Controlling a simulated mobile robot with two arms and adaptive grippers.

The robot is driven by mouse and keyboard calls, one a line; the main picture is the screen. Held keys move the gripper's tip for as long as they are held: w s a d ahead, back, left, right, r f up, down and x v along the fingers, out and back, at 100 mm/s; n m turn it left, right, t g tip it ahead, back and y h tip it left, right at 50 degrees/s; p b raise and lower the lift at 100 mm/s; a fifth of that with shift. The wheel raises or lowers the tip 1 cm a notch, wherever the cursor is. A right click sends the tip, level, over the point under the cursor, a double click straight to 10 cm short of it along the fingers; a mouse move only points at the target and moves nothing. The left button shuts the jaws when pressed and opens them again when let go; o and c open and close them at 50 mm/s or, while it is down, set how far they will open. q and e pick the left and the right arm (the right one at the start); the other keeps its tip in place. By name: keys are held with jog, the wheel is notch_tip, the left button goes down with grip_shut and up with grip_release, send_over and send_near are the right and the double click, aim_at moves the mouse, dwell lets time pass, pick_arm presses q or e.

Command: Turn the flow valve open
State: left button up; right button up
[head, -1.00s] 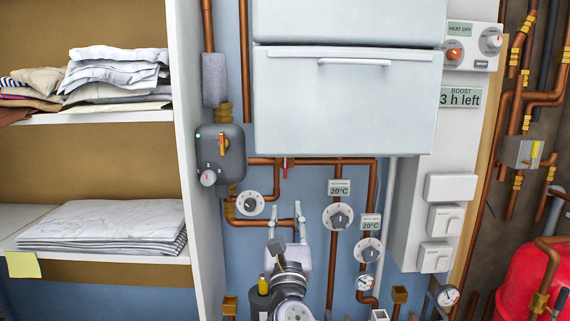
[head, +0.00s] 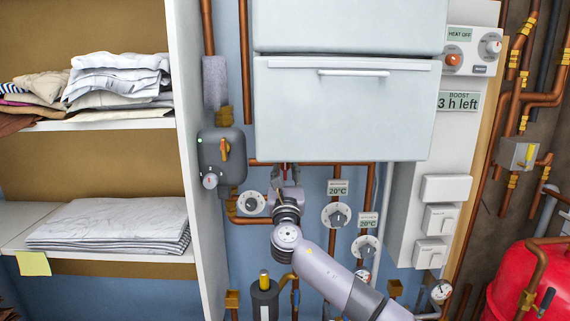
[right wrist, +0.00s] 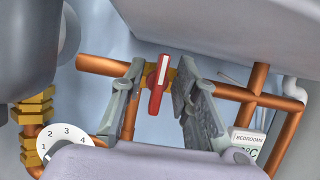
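The valve is a red lever (right wrist: 158,84) with a white stripe, on a brass body on a horizontal copper pipe. In the right wrist view the two grey fingers are apart, one on each side of the lever. I see no clear contact. My left gripper is not in view.
The white cabinet (head: 345,105) hangs close above. A dark grey pump unit (head: 222,155) is at the left and a numbered dial (head: 250,203) below it. More dials (head: 336,215) and copper pipes are at the right. Shelves with folded linen (head: 112,226) stand far left.

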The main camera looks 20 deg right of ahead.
jog(key=shift+w+r, duration=0.2)
jog(key=shift+w, duration=0.15)
jog(key=shift+c, duration=0.5)
grip_shut()
